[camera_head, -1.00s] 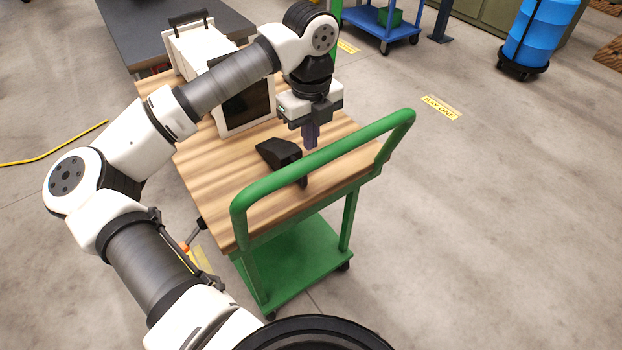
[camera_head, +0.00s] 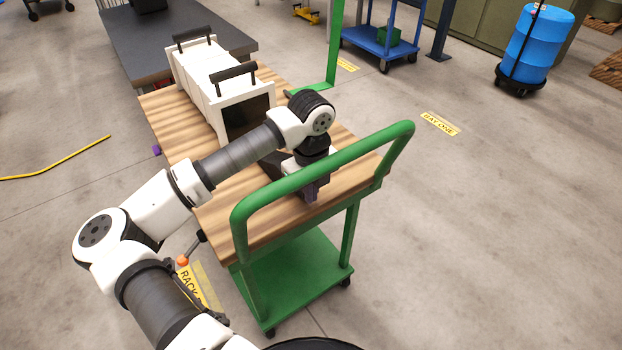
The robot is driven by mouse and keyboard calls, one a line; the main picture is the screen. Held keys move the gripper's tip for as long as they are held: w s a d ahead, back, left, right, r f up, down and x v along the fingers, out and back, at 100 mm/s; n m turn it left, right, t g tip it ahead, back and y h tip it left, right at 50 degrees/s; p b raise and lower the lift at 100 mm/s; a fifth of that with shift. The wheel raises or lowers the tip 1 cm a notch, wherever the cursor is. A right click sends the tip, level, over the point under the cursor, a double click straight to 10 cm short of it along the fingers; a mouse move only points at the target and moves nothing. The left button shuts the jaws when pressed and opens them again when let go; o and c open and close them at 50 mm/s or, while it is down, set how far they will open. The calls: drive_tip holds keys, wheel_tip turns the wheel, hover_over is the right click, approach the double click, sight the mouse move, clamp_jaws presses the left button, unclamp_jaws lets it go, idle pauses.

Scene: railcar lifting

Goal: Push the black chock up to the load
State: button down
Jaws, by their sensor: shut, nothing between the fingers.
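The load is a white box-shaped unit (camera_head: 205,75) with black handles and a dark front panel, standing on the wooden top of a green cart. The black chock (camera_head: 271,162) lies on the wooden top between the load and the green push handle. My forearm and wrist hide much of it, and I cannot tell whether it touches the load. My gripper (camera_head: 312,192) is shut and empty, pointing down low over the top on the handle side of the chock. The green handle partly covers its fingers. Whether it touches the chock is hidden.
The cart's green push handle (camera_head: 325,160) arches close in front of my gripper. A green post (camera_head: 333,55) stands behind the cart at the right. A dark-topped table (camera_head: 130,42) is beyond the load. Bare wood (camera_head: 165,125) shows left of the load.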

drive_tip(key=shift+f, duration=0.1)
drive_tip(key=shift+w+a, duration=0.1)
drive_tip(key=shift+w, duration=0.05)
drive_tip(key=w+a+b, duration=0.1)
drive_tip(key=w, duration=0.1)
drive_tip(key=w+a+b, duration=0.1)
drive_tip(key=w+a, duration=0.1)
drive_tip(key=w+a+b, duration=0.1)
drive_tip(key=w, duration=0.1)
drive_tip(key=shift+a, duration=0.2)
